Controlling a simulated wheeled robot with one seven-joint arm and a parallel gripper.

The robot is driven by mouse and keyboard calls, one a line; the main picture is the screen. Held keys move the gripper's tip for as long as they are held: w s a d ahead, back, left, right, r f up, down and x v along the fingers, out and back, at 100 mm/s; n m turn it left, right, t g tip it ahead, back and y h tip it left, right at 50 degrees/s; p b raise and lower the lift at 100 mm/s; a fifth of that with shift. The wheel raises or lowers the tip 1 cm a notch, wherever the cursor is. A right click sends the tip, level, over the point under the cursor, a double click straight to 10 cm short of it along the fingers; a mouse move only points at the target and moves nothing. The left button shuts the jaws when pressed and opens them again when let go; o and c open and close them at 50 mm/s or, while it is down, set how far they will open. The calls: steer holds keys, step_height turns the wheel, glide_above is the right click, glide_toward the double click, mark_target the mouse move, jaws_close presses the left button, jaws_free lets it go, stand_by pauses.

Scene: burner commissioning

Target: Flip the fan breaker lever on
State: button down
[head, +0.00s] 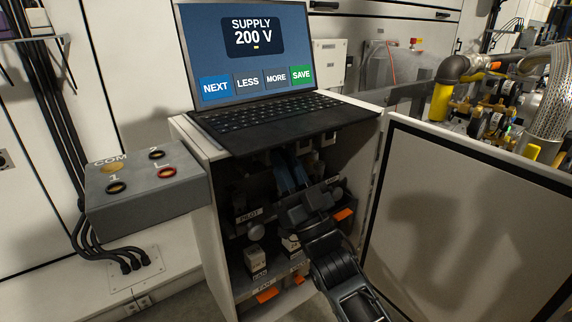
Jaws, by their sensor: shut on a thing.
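The open cabinet (191,140) under the laptop holds the breakers in shadow. A pale breaker block (255,258) sits low on the left, with small labels below it that seem to read FAN. A second pale block (291,243) is to its right, partly behind my arm. My dark gripper (303,205) reaches into the cabinet from the lower right, above and close to the second block. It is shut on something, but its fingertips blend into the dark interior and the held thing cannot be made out. The fan lever's position cannot be told.
The laptop (265,118) on top shows SUPPLY 200 V. A round knob (256,231) is by a PILOT label. The open cabinet door (470,215) stands right of my arm. A grey terminal box (140,190) is on the left. Pipes (490,90) are at the upper right.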

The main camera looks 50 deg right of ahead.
steer(key=shift+r+p, duration=0.2)
steer(key=shift+p, duration=0.4)
steer(key=g+p, duration=0.1)
steer(key=p, duration=0.1)
steer(key=r+p, duration=0.1)
steer(key=p, duration=0.2)
steer(key=shift+s+a+g, duration=0.1)
steer(key=shift+s+g, duration=0.1)
steer(key=shift+g, duration=0.2)
steer(key=r+g+p, duration=0.1)
steer(key=g+p, duration=0.1)
steer(key=p, duration=0.7)
steer(key=g+y+p, duration=0.1)
steer(key=g+p, duration=0.2)
steer(key=p, duration=0.7)
steer(key=shift+s+r, duration=0.2)
steer(key=shift+r, duration=0.2)
steer(key=p, duration=0.2)
steer(key=g+p, duration=0.1)
steer(key=p, duration=0.1)
steer(key=shift+f+g+y, duration=0.2)
steer(key=shift+g+y, duration=0.1)
steer(key=c, duration=1)
jaws_free()
steer(key=shift+c, duration=0.2)
